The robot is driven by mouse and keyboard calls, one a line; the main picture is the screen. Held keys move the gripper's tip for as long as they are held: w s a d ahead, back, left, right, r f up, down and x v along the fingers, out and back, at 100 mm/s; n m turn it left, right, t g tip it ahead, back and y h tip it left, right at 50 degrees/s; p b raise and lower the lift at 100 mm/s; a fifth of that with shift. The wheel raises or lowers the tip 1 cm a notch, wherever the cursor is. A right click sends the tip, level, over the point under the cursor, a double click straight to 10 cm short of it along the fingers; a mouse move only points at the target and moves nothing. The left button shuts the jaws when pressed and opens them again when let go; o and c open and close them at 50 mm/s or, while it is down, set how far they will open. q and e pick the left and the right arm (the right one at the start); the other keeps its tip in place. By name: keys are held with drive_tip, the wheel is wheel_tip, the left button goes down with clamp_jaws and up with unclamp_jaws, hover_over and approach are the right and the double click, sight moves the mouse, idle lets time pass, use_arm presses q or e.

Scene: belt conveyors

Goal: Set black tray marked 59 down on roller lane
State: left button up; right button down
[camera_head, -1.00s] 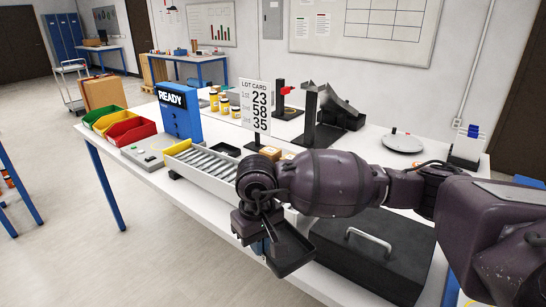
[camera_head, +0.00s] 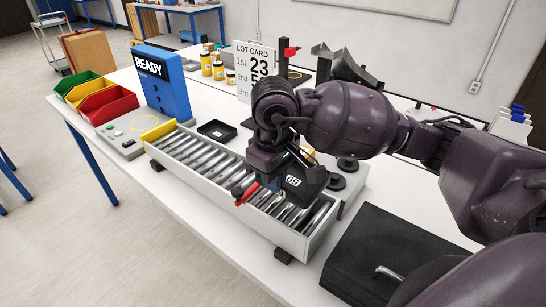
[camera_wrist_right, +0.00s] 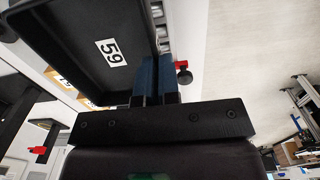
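The black tray marked 59 (camera_head: 306,184) is in my right gripper (camera_head: 279,178), tilted in the head view, over the right half of the roller lane (camera_head: 192,154). Its white label shows in the wrist view, where the tray (camera_wrist_right: 70,50) fills the upper left. The blue fingers of my right gripper (camera_wrist_right: 155,82) are closed at the tray's edge. Rollers show just beyond it, and I cannot tell whether the tray touches them. The lane has pale side walls and a yellow left end. My left gripper is not in view.
A red-tipped lever (camera_head: 246,193) is at the lane's near side. A small black tray (camera_head: 217,131) lies behind the lane. The lot card (camera_head: 252,65) is partly hidden by my arm. A black case (camera_head: 375,255) is at the front right. The lane's left rollers are bare.

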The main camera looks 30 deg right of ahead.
drive_tip(key=shift+w+d+r, duration=0.1)
drive_tip(key=shift+w+d, duration=0.1)
drive_tip(key=shift+w, duration=0.05)
drive_tip(key=shift+s+f, duration=0.15)
drive_tip(key=shift+f, duration=0.7)
drive_tip(key=shift+f+b, duration=0.4)
drive_tip(key=shift+f, duration=0.45)
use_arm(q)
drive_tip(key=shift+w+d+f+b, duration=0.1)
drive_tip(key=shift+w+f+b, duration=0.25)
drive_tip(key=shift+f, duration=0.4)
use_arm(e)
wheel_tip(320, 180, down, 3)
drive_tip(key=shift+f, duration=0.1)
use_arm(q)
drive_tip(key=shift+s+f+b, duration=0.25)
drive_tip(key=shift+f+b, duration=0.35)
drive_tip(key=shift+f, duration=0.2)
use_arm(e)
drive_tip(key=shift+f, duration=0.55)
